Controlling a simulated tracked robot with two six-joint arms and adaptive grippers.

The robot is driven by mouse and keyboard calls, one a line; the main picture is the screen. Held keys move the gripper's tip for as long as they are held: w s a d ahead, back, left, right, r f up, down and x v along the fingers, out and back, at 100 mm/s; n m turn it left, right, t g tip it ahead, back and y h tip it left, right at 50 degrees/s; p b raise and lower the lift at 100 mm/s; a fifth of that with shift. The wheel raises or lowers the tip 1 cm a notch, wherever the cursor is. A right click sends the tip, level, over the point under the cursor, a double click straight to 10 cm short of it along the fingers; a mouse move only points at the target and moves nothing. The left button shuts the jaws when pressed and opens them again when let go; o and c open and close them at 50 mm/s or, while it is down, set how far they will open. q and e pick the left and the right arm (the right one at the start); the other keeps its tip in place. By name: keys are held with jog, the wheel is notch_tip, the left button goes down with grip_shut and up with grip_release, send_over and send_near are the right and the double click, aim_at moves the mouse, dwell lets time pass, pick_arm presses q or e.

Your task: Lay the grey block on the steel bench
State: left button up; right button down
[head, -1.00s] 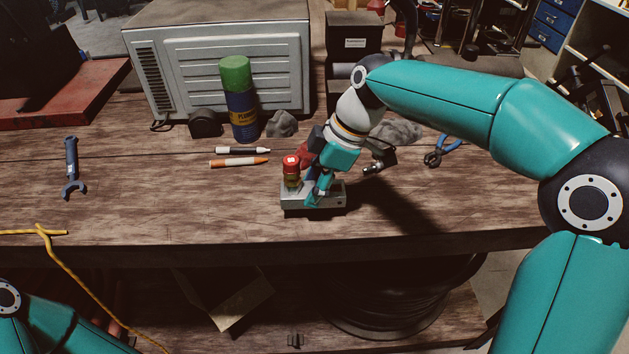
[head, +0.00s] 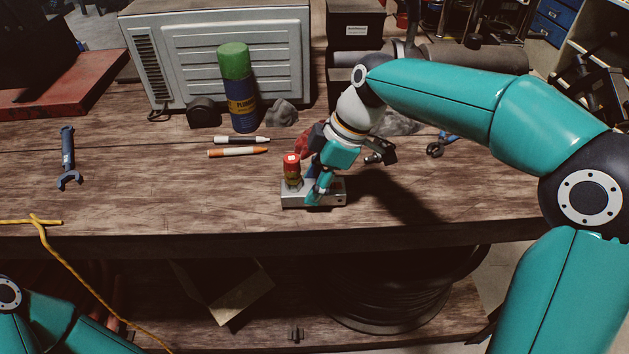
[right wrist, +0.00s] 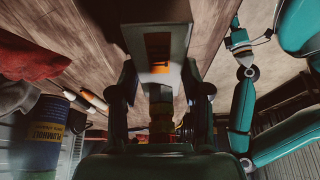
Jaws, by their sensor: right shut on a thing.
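The grey block (head: 296,198) is a small flat metal bar over the front middle of the bench. A brass fitting (head: 292,181) with a red cap (head: 292,160) stands upright at its left end. My right gripper (head: 317,191) points down and is shut on the block right of the fitting. The block is level and very close to the bench top; I cannot tell whether it touches. The bench (head: 200,205) has a brown, plank-like top in the picture. My left gripper is out of view.
Two markers (head: 240,146) lie behind the block, before a green-capped spray can (head: 237,95) and a grey metal box (head: 240,30). A blue wrench (head: 68,158) lies at the left, a blue-handled tool (head: 440,145) at the right. The bench front left of the block is clear.

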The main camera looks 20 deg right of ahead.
jog(key=shift+f+b, duration=0.35)
jog(key=shift+f, duration=0.05)
jog(key=shift+c, duration=2.2)
grip_release()
jog(key=v, duration=1.1)
jog(key=shift+r, duration=0.4)
